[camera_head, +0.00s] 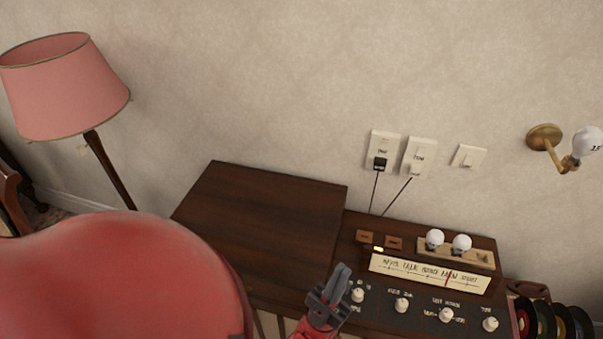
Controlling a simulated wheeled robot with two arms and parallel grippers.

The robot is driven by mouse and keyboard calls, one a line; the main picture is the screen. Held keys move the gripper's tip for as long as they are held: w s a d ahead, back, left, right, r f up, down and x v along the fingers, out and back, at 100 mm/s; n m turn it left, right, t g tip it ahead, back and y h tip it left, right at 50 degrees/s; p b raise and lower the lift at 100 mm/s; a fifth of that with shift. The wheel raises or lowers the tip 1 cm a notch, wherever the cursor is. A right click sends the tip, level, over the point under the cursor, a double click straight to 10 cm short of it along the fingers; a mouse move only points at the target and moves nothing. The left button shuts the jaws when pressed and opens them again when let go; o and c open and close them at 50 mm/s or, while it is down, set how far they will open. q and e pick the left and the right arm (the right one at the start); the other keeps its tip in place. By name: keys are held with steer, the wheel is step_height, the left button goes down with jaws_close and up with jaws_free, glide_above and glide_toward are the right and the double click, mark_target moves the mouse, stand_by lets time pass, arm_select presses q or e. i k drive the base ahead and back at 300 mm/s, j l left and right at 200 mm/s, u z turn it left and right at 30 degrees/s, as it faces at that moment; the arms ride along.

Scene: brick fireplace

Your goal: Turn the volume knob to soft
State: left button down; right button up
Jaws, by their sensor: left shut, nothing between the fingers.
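A wooden radio console has a dark front panel (380,314) with a row of several white knobs. The leftmost knob (357,295) is beside my left gripper, with small lettering above and below it that I cannot read surely. Other knobs are the second one (402,305), the third one (446,314) and the rightmost one (490,324). Which is the volume knob cannot be read surely. My left gripper (334,278) is shut and empty, just left of the leftmost knob. I cannot tell whether it touches it. My right gripper is out of view.
Above the knobs are a lit dial strip (430,273) and two white bulbs on a wooden base (483,259). A closed wooden lid (262,215) lies left. A pink lamp (65,85) stands far left. Records (545,320) stand right. Two cords run up to wall plugs (380,163).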

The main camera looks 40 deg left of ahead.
mark_target(446, 315)
steer(key=k+l+u, duration=0.15)
steer(key=k+u, duration=0.25)
steer(key=k, duration=0.15)
steer(key=k+u, duration=0.4)
steer(key=k+j, duration=0.05)
steer(key=k, duration=0.05)
